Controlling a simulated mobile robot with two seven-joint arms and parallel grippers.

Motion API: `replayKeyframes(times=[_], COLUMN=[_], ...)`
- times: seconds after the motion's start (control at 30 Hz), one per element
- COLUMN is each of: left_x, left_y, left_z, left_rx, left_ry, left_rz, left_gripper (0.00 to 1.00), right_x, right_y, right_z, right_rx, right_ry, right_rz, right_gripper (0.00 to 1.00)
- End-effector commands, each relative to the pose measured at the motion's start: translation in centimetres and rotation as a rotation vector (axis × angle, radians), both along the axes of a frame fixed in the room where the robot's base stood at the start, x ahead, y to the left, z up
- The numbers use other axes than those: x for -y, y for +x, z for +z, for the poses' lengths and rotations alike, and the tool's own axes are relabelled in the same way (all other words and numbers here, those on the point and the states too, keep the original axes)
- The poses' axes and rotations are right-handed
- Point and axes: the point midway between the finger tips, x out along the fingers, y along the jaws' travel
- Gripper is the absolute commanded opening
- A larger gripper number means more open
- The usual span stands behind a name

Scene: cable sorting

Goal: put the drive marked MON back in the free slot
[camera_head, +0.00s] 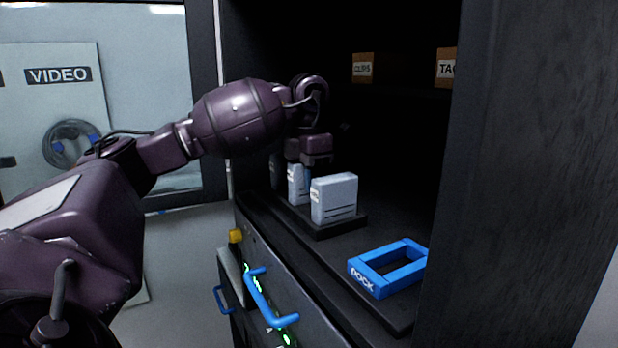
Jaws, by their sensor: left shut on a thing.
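My left gripper (312,160) reaches into the dark cabinet from the left and points down over a black rack (345,225). It is shut on a pale grey drive (297,186), whose top it covers. I cannot tell whether this drive is fully seated in the rack or slightly raised. A second pale drive (335,199) stands upright in the rack just in front of it. A darker shape further back, left of the held drive, is mostly in shadow. The labels on the drives are too small to read, so I cannot tell which is marked MON. My right gripper is not in view.
A blue open frame marked DOCK (366,284) lies on the shelf to the right of the rack. A drawer front with a blue handle (268,298) is below. The cabinet's side wall (520,180) bounds the right. Labelled boxes (363,68) stand on the upper shelf.

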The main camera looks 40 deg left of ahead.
Motion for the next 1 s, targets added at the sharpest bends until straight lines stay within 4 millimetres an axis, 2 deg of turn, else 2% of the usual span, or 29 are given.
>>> replayKeyframes(times=[0.3,0.67,0.7,0.87,1.0], left_x=[0.0,0.0,0.0,0.0,0.0], left_y=[0.0,0.0,0.0,0.0,0.0], left_z=[-0.5,-0.4,-0.4,-0.4,-0.5], left_rx=[0.0,0.001,0.001,0.001,0.0], left_ry=[0.0,0.001,0.001,0.001,0.0], left_rz=[0.0,0.0,0.0,0.0,0.0], left_gripper=[0.01,0.01,0.36,0.61,0.61], right_x=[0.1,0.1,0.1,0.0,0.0], right_y=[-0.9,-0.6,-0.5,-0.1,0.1], right_z=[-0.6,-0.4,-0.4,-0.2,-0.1], right_rx=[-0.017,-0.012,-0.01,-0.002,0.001], right_ry=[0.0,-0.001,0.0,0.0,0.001], right_rz=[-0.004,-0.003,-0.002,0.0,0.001], right_gripper=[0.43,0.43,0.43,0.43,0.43])
